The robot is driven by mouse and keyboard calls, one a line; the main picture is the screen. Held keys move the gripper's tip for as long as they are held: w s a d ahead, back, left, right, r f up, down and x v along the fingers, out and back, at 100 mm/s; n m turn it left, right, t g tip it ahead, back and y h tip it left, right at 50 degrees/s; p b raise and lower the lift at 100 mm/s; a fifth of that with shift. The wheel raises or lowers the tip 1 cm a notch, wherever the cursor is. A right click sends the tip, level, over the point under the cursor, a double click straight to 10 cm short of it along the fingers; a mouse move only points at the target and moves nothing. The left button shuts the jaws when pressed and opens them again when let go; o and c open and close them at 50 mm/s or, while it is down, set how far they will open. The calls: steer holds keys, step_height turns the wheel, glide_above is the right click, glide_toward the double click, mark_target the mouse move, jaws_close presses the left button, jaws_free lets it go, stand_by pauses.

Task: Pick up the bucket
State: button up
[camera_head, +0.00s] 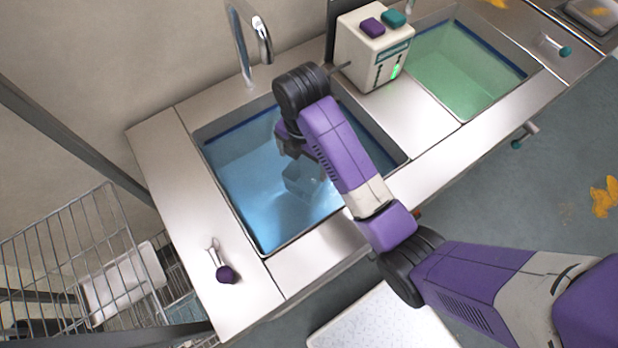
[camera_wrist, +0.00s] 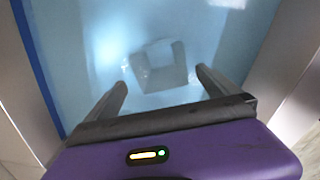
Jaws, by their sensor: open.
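The bucket (camera_head: 303,184) looks like a pale, see-through, box-shaped vessel in the blue-lit left sink basin. It also shows in the wrist view (camera_wrist: 162,72), ahead of my fingertips and roughly between them, its edges blurred by the blue tint. My gripper (camera_head: 290,148) is over the basin, near the bucket in the head view, and partly hidden by my wrist. In the wrist view my gripper (camera_wrist: 161,80) has its two dark fingers wide apart with nothing between them. I cannot tell the exact height gap to the bucket.
The left basin (camera_head: 225,190) has steel rims close around my arm. A tap (camera_head: 262,45) stands behind it. A white box with purple and teal buttons (camera_head: 365,55) stands between it and the green basin (camera_head: 465,75). A wire rack (camera_head: 75,250) is at left.

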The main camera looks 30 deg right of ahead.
glide_above(303, 182)
steer(key=s+a, duration=0.1)
steer(key=s, duration=0.1)
step_height(303, 182, down, 12)
steer(key=shift+s, duration=0.15)
steer(key=shift+c, duration=0.4)
steer(key=c, duration=1.7)
steer(key=shift+o, duration=0.2)
steer(key=shift+a+r, duration=0.1)
steer(key=shift+r, duration=0.05)
